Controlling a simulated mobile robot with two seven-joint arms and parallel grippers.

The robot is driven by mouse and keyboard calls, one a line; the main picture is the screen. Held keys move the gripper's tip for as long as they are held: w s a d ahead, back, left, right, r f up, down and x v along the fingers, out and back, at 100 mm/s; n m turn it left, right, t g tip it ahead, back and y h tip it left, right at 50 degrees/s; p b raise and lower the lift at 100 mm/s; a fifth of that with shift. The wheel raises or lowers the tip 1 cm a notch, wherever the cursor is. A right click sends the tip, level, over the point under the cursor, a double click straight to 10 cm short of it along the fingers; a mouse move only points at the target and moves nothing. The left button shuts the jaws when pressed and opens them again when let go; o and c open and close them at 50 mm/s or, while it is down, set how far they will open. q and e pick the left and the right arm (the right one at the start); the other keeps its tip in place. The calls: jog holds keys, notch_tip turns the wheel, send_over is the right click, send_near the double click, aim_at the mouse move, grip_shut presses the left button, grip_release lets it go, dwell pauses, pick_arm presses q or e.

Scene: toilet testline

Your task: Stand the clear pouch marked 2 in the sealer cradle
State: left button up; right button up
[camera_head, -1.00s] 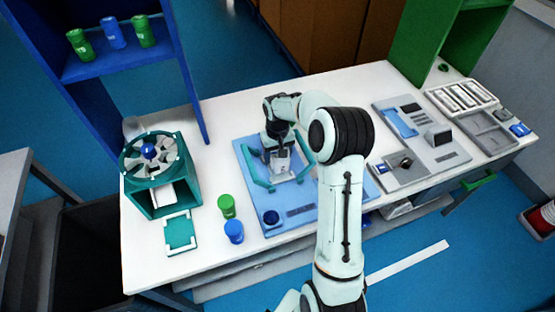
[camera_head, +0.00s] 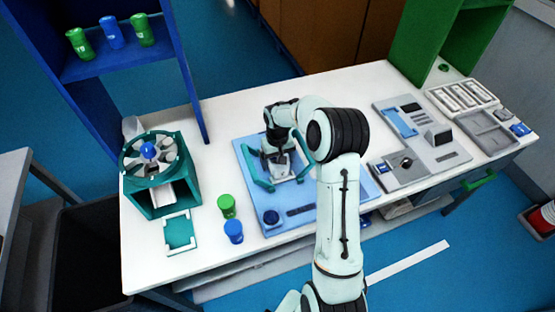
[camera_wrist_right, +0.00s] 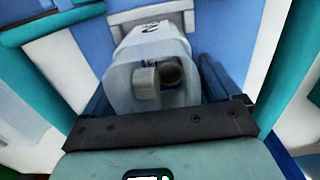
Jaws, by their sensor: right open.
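The sealer is a light-blue plate (camera_head: 245,158) with teal curved handles on the white table. My right gripper (camera_head: 274,152) is over its middle, between the handles, and is open. The clear pouch (camera_wrist_right: 145,75) stands in front of my right gripper in the right wrist view, with a dark mark near its top edge that I cannot read for sure. In the head view the pouch (camera_head: 280,169) shows as a small pale patch under the gripper. My left gripper is out of view.
A green jar (camera_head: 227,206) and a blue jar (camera_head: 233,231) stand left of the sealer. Further left are a teal carousel (camera_head: 160,200) and a teal frame (camera_head: 180,232). A grey device panel (camera_head: 440,155) and trays (camera_head: 487,131) stand at right. The table's back strip is clear.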

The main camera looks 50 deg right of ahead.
notch_tip(320, 180, up, 12)
jog(key=shift+r+p, duration=0.2)
jog(key=shift+p, duration=0.15)
dwell(0.6)
